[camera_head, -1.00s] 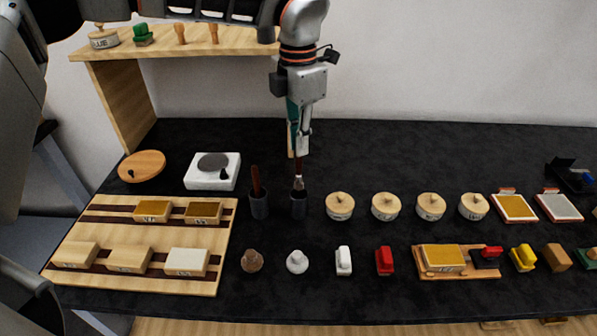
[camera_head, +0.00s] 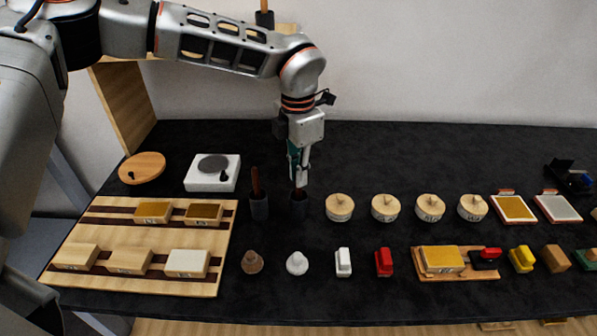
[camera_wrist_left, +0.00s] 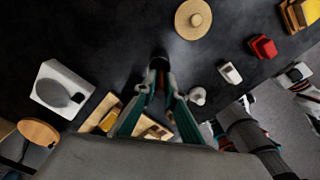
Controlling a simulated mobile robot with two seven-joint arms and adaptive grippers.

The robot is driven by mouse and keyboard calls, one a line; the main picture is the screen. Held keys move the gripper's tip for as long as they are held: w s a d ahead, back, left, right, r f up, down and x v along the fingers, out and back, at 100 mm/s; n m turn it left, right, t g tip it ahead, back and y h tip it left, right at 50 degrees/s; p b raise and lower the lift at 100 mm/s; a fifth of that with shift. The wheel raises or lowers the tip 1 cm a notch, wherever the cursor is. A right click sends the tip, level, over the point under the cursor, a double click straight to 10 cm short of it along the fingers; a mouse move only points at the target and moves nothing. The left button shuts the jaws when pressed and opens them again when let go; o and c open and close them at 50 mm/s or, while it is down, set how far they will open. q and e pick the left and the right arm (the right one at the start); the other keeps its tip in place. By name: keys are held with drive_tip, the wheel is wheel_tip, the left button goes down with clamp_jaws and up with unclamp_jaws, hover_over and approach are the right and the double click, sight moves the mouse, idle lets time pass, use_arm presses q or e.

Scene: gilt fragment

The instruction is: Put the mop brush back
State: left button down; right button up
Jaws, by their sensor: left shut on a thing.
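My left gripper (camera_head: 299,180) points down over the right one of two dark cups (camera_head: 298,207). It is shut on the mop brush (camera_head: 298,191), a thin brush mostly hidden by the fingers. The brush's lower end is in or at the cup's mouth; its depth cannot be told. In the left wrist view the fingers (camera_wrist_left: 168,88) come together at the dark cup (camera_wrist_left: 159,63). The left cup (camera_head: 259,207) holds another brush with a reddish-brown handle (camera_head: 255,180). My right gripper is not in view.
A white burner-like device (camera_head: 212,172) and a round wooden lid (camera_head: 142,167) stand left of the cups. A wooden tray (camera_head: 215,275) with blocks lies at front left. Round lidded boxes (camera_head: 339,207) stand close to the right. A wooden shelf (camera_head: 125,105) stands behind left.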

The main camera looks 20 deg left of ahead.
use_arm(q)
drive_tip(key=c, duration=2.1)
unclamp_jaws()
drive_tip(key=shift+f, duration=0.15)
wheel_tip(320, 180, up, 12)
drive_tip(key=shift+r+b, duration=0.2)
drive_tip(key=shift+b, duration=0.15)
